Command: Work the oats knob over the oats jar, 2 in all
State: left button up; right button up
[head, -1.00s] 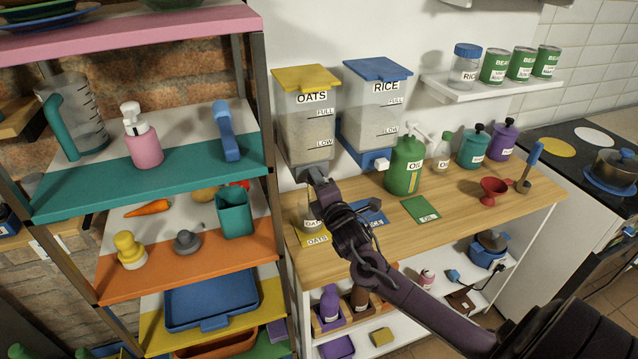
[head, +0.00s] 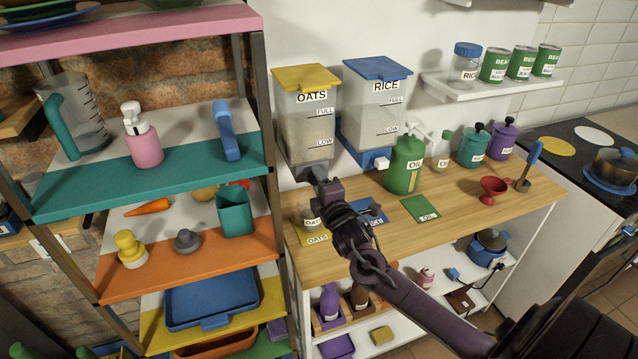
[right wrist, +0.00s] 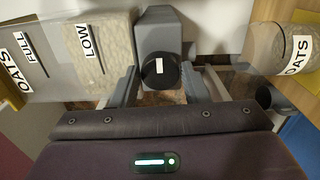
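The oats dispenser (head: 306,128) has a yellow lid and hangs on the wall, with oats showing through its clear body. In the right wrist view its body (right wrist: 105,50) lies on its side at left. The dark round oats knob (right wrist: 160,76), with a white mark, sits between the fingers of my right gripper (right wrist: 160,84), which look closed on its two sides. In the head view my right gripper (head: 318,178) hides the knob. The oats jar (head: 306,214) stands under the spout on a yellow mat; in the right wrist view the jar (right wrist: 281,45) holds oats. My left gripper is out of view.
The rice dispenser (head: 372,112) hangs close to the right. A green oil bottle (head: 402,168) and a green mat (head: 420,208) are on the wooden counter (head: 460,200). A shelf rack (head: 262,100) stands close at left. My right forearm crosses in front of the counter.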

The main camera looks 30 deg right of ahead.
jog(key=o, duration=0.4)
jog(key=shift+c, duration=0.2)
jog(key=b+v, duration=0.2)
jog(key=v, duration=0.5)
jog(key=shift+s, duration=0.35)
dwell(0.4)
